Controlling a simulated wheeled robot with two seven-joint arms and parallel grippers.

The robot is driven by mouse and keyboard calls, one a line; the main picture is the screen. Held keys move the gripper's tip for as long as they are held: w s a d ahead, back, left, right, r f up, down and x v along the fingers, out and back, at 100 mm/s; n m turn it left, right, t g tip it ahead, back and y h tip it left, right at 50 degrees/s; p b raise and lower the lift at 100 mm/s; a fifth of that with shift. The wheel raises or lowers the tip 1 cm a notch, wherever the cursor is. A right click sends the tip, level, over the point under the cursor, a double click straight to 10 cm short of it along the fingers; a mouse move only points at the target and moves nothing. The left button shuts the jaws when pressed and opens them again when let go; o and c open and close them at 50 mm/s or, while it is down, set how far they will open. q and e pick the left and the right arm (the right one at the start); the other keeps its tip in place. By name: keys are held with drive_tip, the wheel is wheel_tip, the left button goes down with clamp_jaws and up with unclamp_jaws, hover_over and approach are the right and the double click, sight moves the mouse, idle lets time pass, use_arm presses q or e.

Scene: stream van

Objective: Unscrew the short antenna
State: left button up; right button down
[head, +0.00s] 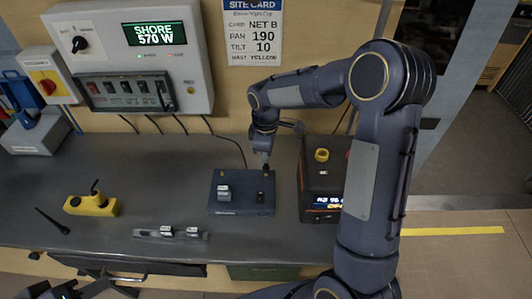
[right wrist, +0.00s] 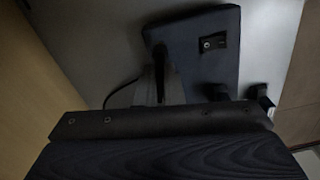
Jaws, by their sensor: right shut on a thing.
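The dark blue box (head: 240,207) sits on the grey bench, with a small black panel on its top right and a silver piece on its left. My right gripper (head: 264,163) points down at the box's back right and is shut. It appears to hold the short antenna, a thin dark upright rod (right wrist: 159,75) by the box's edge in the right wrist view. The fingers mostly hide it in the head view; its base is unclear. My left gripper (head: 75,290) is partly cut off at the lower left, away from the box; its opening is unclear.
A black box with a yellow knob (head: 321,155) stands close right of the blue box. A yellow device (head: 91,206), a thin black tapered rod (head: 52,220) and a grey rail (head: 170,234) lie left. A control panel (head: 130,60) hangs behind.

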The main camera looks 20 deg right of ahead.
drive_tip(key=shift+r, duration=0.25)
drive_tip(key=shift+r+p, duration=1.2)
drive_tip(key=shift+r, duration=0.2)
drive_tip(key=shift+s+f, duration=0.1)
